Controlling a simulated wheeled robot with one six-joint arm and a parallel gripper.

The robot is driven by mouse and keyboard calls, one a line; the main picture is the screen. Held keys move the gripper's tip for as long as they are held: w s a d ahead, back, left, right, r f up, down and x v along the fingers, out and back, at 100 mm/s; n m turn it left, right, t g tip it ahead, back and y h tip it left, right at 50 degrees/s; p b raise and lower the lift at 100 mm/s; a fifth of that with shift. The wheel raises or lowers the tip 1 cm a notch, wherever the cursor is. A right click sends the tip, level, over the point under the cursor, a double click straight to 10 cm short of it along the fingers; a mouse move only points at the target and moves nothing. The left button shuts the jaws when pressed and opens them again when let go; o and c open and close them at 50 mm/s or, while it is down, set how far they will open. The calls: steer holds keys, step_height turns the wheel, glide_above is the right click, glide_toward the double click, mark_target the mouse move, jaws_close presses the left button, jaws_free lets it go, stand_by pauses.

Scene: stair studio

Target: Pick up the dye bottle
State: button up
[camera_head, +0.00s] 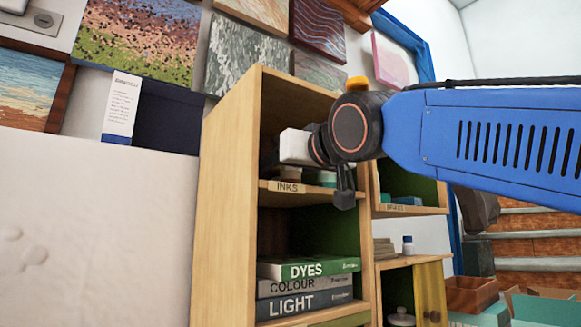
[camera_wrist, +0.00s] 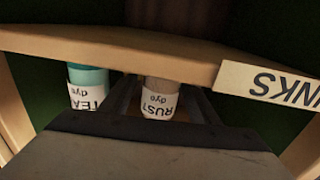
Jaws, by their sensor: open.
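Two dye bottles stand on the shelf with the INKS label, seen upside down in the wrist view. The rust dye bottle (camera_wrist: 160,100) has a brownish body and a white label. The teal dye bottle (camera_wrist: 86,88) stands to its left in that view. My gripper (camera_wrist: 158,92) is open, with one dark finger on each side of the rust bottle. Whether the fingers touch it I cannot tell. In the head view my wrist is in front of the INKS compartment and hides much of it; the fingers do not show clearly there.
The wooden shelf board (camera_wrist: 100,48) with its INKS label (camera_wrist: 275,84) runs close by the bottles. In the head view, books (camera_head: 305,285) lie in the compartment below. The tall side panel (camera_head: 228,200) stands left of my wrist. Another shelf unit (camera_head: 412,210) stands at right.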

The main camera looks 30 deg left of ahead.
steer(key=shift+w+a, duration=0.35)
steer(key=shift+a, duration=0.1)
steer(key=c, duration=1.2)
